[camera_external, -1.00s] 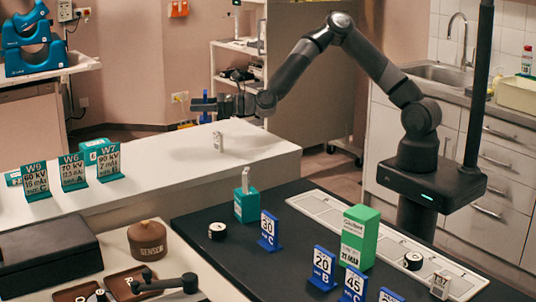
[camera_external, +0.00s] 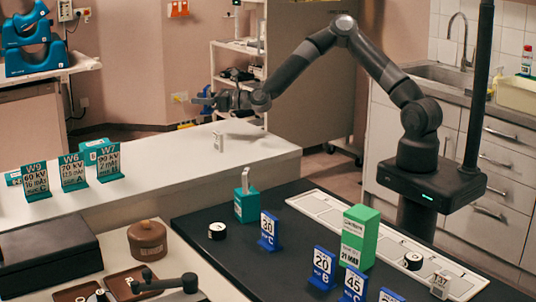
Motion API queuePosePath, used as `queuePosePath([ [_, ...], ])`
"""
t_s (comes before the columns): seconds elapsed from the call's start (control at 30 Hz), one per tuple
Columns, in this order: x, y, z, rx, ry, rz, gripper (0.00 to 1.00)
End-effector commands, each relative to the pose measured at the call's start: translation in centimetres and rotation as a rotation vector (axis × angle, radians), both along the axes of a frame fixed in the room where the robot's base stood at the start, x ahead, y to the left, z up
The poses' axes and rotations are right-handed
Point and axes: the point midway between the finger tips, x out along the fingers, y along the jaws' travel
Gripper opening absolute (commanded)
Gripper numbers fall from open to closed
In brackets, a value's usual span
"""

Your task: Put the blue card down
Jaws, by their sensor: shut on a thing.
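My gripper (camera_external: 212,100) is at the end of my arm, above the far end of the white counter (camera_external: 185,165). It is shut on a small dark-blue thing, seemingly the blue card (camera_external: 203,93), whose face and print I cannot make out. Other blue cards stand upright on the black table top (camera_external: 290,215): a "30 C" card (camera_external: 269,231), a "20 B" card (camera_external: 322,267), a "45 C" card (camera_external: 354,284) and one cut off at the bottom edge (camera_external: 389,296).
A small white block (camera_external: 217,138) stands on the white counter below my gripper. Several teal cards (camera_external: 73,172) stand at its left. A green box (camera_external: 359,237), a teal holder (camera_external: 246,205) and a round black-rimmed disc (camera_external: 217,230) stand on the black top. The counter's middle is clear.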

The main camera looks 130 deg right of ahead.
Motion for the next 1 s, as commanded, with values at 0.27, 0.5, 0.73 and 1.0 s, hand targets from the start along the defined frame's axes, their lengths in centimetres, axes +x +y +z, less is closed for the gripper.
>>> queuePosePath([
  [0.27,4.5,1.7,-2.8,0.0,-0.001,0.001,0.32],
  [0.5,5.1,1.9,-4.2,0.001,0.001,0.0,0.32],
  [0.73,5.1,1.9,-7.2,0.001,-0.001,0.0,0.32],
  [1.0,5.0,1.8,-7.3,0.0,-0.001,-0.001,0.32],
])
